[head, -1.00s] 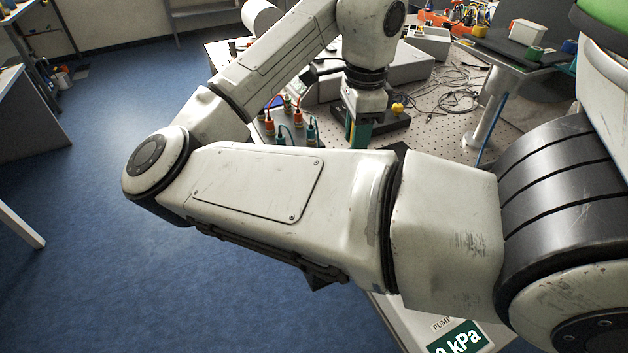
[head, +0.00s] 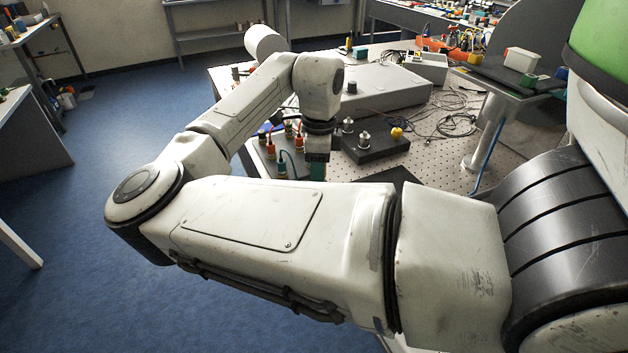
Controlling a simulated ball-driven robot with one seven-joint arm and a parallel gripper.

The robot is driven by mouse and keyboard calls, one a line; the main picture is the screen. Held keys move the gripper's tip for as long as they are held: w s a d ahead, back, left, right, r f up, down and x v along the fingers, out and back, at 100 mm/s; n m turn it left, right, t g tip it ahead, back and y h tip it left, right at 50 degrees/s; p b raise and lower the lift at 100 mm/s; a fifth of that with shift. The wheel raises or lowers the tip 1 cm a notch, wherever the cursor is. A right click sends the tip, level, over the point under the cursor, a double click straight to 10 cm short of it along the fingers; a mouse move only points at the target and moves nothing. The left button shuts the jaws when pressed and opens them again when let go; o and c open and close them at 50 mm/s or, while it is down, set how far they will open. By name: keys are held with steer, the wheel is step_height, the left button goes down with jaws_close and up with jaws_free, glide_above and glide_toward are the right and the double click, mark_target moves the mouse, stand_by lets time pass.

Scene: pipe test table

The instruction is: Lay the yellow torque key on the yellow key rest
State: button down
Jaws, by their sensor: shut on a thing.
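My gripper (head: 315,170) points down at the middle of the head view, beside the left end of a black block (head: 372,153). Its green fingers show only in part; my forearm hides their tips. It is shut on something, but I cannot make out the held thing. A small rounded yellow piece (head: 396,132) sits on the right part of the black block, apart from my gripper. I cannot tell whether it belongs to the torque key or the key rest. Neither is clearly recognisable.
Metal fittings (head: 364,138) stand on the black block. Red-capped connectors (head: 270,149) stand left of my gripper. A large grey box (head: 375,92) lies behind. Loose cables (head: 455,120) lie on the perforated tabletop (head: 435,160); a raised tray (head: 500,75) stands at right.

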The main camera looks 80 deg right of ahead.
steer(key=f, duration=0.1)
steer(key=w+f, duration=0.1)
steer(key=f, duration=0.1)
steer(key=shift+d+f+p, duration=0.2)
steer(key=shift+p, duration=0.2)
steer(key=shift+f, duration=0.45)
steer(key=shift+f, duration=0.1)
steer(key=c, duration=0.8)
jaws_free()
step_height(320, 180, up, 12)
steer(key=shift+s+r+b, duration=0.1)
steer(key=shift+r+b, duration=0.05)
steer(key=shift+b, duration=0.45)
